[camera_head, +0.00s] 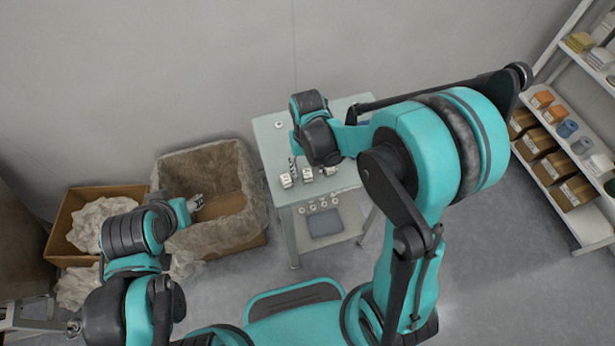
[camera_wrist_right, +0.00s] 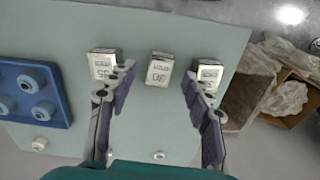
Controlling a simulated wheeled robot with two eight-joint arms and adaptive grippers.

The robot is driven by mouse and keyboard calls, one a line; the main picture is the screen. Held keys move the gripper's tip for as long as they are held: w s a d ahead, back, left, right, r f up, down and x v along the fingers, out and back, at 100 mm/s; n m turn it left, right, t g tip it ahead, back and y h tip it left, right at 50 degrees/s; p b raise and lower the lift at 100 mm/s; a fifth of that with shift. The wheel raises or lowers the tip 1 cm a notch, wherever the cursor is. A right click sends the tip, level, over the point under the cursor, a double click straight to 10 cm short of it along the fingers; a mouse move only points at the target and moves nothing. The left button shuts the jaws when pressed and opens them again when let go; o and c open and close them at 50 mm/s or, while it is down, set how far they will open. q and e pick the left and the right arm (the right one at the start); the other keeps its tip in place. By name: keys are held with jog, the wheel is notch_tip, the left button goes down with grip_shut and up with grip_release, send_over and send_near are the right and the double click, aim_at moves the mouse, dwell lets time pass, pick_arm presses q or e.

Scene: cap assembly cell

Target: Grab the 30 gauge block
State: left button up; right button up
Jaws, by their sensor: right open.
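Three pale gauge blocks stand in a row on the table. The middle block in the right wrist view (camera_wrist_right: 160,69) appears to read 30; it also shows in the head view (camera_head: 307,175). A second block (camera_wrist_right: 103,64) is to its left and a third (camera_wrist_right: 208,74) to its right, their numbers hard to read. My right gripper (camera_wrist_right: 156,82) is open and empty above the table, its fingers spread to either side of the middle block's line. In the head view its wrist partly hides it. My left gripper (camera_head: 195,203) is over the large carton; its jaws are too small to judge.
The pale green table (camera_head: 272,150) carries a blue tray (camera_wrist_right: 60,113) with round parts, left in the wrist view. A large lined carton (camera_head: 245,165) and a smaller box (camera_head: 62,222) stand left of the table. Shelves (camera_head: 560,100) stand at the right.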

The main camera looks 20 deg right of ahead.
jog(key=shift+f, duration=0.85)
grip_shut()
jog(key=shift+r, duration=0.1)
